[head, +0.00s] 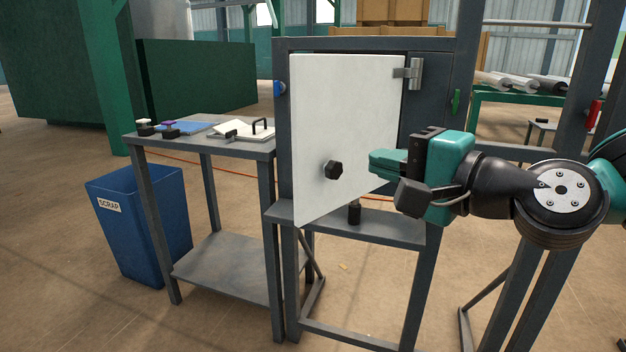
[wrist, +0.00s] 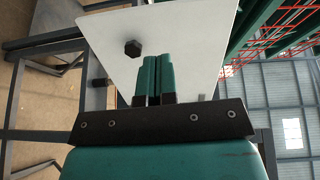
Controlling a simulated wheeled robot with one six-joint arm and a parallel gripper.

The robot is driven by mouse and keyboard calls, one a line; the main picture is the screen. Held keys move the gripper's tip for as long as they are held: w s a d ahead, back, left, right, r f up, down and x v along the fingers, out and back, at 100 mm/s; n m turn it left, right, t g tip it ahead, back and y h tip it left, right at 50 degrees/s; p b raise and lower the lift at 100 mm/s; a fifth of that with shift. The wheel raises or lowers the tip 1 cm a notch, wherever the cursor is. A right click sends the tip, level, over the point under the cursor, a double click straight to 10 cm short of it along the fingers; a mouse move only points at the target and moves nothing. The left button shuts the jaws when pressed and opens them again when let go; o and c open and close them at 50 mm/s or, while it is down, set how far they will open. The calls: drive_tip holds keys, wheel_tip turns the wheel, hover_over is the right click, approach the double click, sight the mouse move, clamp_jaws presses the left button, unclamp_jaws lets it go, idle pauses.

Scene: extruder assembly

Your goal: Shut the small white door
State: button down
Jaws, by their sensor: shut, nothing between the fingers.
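The small white door (head: 345,120) stands ajar in a dark grey frame, hinged at its right edge by a metal hinge (head: 413,72). Its free left edge swings out toward me. A black knob (head: 333,170) sits low on its face. My gripper (head: 376,160) is shut and empty, in front of the door's lower right part, to the right of the knob. In the wrist view the shut fingers (wrist: 154,78) point at the white door (wrist: 190,45), with the knob (wrist: 132,48) to their left. I cannot tell whether the fingertips touch the door.
The dark grey frame (head: 430,115) has a shelf (head: 385,222) below the door with a small black post (head: 354,212). A grey table (head: 240,146) with small parts stands at left. A blue scrap bin (head: 140,225) is beside it. A green tag (head: 456,102) hangs on the frame's right.

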drive_tip(key=p, duration=1.6)
approach(303, 136)
drive_tip(key=shift+m+t, duration=0.4)
drive_tip(key=x, duration=0.6)
drive_tip(key=shift+a, duration=0.2)
drive_tip(key=shift+w+a+f+p, duration=0.3)
drive_tip(key=shift+w+a, duration=0.15)
